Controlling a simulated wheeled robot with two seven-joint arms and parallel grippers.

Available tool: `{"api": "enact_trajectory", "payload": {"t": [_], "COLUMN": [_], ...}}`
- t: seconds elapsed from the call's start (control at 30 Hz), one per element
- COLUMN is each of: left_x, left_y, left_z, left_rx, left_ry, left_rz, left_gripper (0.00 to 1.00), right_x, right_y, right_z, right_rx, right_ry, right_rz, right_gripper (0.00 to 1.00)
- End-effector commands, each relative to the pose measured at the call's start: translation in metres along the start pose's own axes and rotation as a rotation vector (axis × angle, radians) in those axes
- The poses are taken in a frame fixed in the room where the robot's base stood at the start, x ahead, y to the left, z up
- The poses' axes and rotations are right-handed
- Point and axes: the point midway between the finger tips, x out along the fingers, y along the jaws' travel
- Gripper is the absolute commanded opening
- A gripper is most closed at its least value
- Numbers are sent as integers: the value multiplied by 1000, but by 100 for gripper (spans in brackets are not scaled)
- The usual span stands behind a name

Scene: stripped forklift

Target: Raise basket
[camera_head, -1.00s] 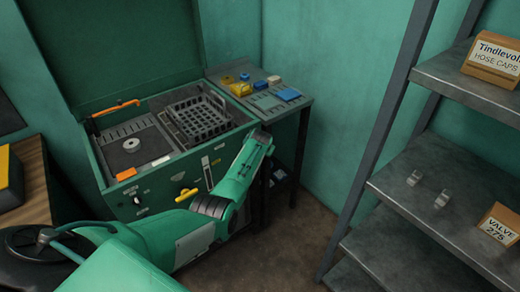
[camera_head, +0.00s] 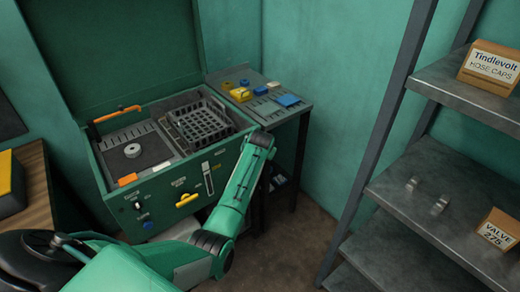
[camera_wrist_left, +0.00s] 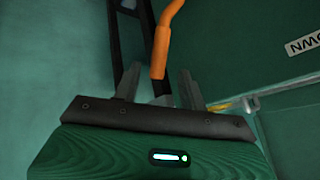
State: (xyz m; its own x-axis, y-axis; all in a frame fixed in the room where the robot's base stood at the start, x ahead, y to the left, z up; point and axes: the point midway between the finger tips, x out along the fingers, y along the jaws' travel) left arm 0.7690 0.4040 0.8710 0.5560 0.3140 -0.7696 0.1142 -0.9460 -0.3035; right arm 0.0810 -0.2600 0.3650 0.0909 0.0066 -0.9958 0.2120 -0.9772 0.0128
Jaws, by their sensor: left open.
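The dark wire basket (camera_head: 203,127) sits in the right part of the open green washer cabinet (camera_head: 160,205) in the head view. An orange-gripped lever (camera_head: 115,113) runs along the cabinet's left rim. My arm rises from the bottom in front of the cabinet; its gripper cannot be seen in the head view. In the left wrist view my left gripper (camera_wrist_left: 157,74) is open. An orange handle (camera_wrist_left: 162,45) shows between its two fingers; whether it touches them I cannot tell. My right gripper is in neither current view.
A side table (camera_head: 262,105) with yellow and blue items stands right of the cabinet. A shelf rack (camera_head: 395,185) with boxes fills the right side. A wooden surface (camera_head: 35,185) lies at the left. Floor between cabinet and rack is clear.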

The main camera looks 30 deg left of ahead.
Motion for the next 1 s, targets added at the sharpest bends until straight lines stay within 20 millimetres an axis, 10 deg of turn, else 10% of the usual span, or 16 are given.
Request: {"api": "enact_trajectory", "payload": {"t": [0.4, 1.0], "left_x": [-42, -44], "left_y": [-1, 0], "left_z": [0, 0], "left_rx": [-1, 0], "left_ry": [2, 0], "left_rz": [-1, 0], "left_gripper": [42, 42], "right_x": [3, 3], "right_y": [5, 4], "right_z": [2, 1], "right_rx": [-2, -2], "right_ry": [-1, -1], "right_rz": [6, 5], "right_gripper": [36, 36]}}
